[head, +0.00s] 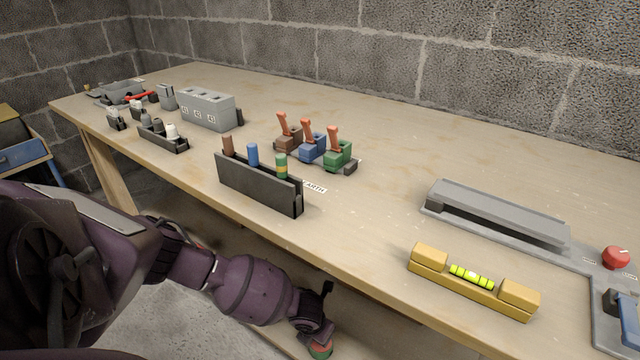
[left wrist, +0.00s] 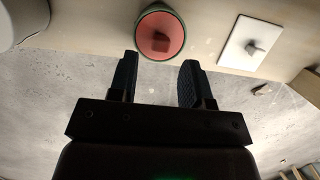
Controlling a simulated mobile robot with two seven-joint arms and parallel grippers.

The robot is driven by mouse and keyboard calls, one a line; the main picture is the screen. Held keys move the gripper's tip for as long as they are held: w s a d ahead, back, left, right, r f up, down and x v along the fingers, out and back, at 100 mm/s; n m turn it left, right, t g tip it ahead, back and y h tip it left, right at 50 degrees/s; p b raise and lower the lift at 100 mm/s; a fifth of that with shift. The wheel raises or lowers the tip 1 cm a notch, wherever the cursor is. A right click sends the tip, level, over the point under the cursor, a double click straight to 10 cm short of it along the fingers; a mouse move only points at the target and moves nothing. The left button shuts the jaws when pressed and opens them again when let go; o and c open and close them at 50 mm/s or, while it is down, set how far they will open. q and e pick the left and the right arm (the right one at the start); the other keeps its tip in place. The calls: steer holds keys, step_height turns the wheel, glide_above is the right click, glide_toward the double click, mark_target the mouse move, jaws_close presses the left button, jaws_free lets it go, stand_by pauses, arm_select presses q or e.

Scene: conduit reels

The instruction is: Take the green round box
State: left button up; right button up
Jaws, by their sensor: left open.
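The green round box (head: 321,351) shows at the bottom edge of the head view, below the bench top, partly hidden by my left gripper (head: 318,322). In the left wrist view a round thing with a dark green rim and a reddish face (left wrist: 172,22) is at the top centre; I take it to be the same box. A small red block sits on its face. My left gripper (left wrist: 160,68) is open, its two fingers apart and empty, just short of the box. My right gripper is not in view.
A white plate with a grey lever (left wrist: 236,52) is right of the box in the left wrist view. A pale rounded thing (left wrist: 22,22) is at left. The bench top (head: 370,230) carries a black rack (head: 255,188), a yellow level (head: 470,300) and a grey tray (head: 495,220).

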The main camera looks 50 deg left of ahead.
arm_select(q)
steer(key=x, duration=0.1)
steer(key=b+x, duration=0.1)
steer(key=x, duration=0.1)
steer(key=shift+s, duration=0.25)
steer(key=shift+w+f+b, duration=0.35)
steer(key=shift+f+b, duration=0.2)
steer(key=shift+b, duration=0.15)
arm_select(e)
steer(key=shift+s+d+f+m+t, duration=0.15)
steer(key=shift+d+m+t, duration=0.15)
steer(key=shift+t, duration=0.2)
arm_select(q)
steer(key=shift+c, duration=0.3)
jaws_close()
steer(key=shift+r+p, duration=0.65)
steer(key=shift+r, duration=0.3)
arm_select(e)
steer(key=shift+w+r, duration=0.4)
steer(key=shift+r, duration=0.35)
